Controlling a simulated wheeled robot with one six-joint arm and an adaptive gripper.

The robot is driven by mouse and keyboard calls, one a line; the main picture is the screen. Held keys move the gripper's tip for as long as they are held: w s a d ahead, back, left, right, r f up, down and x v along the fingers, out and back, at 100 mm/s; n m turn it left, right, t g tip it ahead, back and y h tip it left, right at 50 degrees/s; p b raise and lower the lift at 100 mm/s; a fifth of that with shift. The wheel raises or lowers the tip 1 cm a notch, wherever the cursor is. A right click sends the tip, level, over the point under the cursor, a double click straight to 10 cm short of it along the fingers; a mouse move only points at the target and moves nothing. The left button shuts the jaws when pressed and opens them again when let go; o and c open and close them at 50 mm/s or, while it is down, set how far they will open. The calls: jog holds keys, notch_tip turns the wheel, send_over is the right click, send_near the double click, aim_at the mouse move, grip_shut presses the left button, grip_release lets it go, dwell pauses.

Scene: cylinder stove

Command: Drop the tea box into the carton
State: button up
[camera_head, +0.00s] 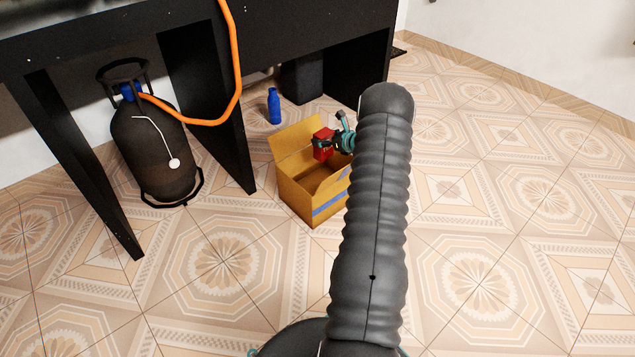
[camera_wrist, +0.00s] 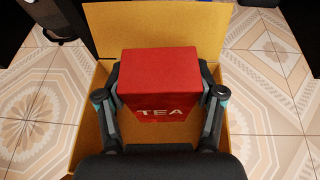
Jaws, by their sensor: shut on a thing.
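The tea box is a red box (camera_wrist: 158,75) with "TEA" in white letters. In the wrist view my gripper (camera_wrist: 160,92) is shut on it, one finger on each side. In the head view the red box (camera_head: 322,143) hangs over the carton, with part of my gripper (camera_head: 338,141) just right of it. The carton (camera_head: 296,196) is an open yellow-brown box on the floor with a blue stripe on its side and a raised flap at the back. My arm hides its right part. The carton's raised flap (camera_wrist: 110,30) also shows behind the tea box in the wrist view.
A black gas cylinder (camera_head: 150,150) with an orange hose (camera_head: 236,60) stands left, under a black table (camera_head: 150,35). A blue bottle (camera_head: 274,106) stands behind the carton. Black table legs are near the carton's left. The tiled floor to the right is clear.

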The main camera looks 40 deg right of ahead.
jog(key=shift+f+b, duration=0.4)
jog(key=shift+f, duration=0.8)
jog(key=o, duration=1)
jog(key=shift+c, duration=0.2)
notch_tip(320, 180, up, 10)
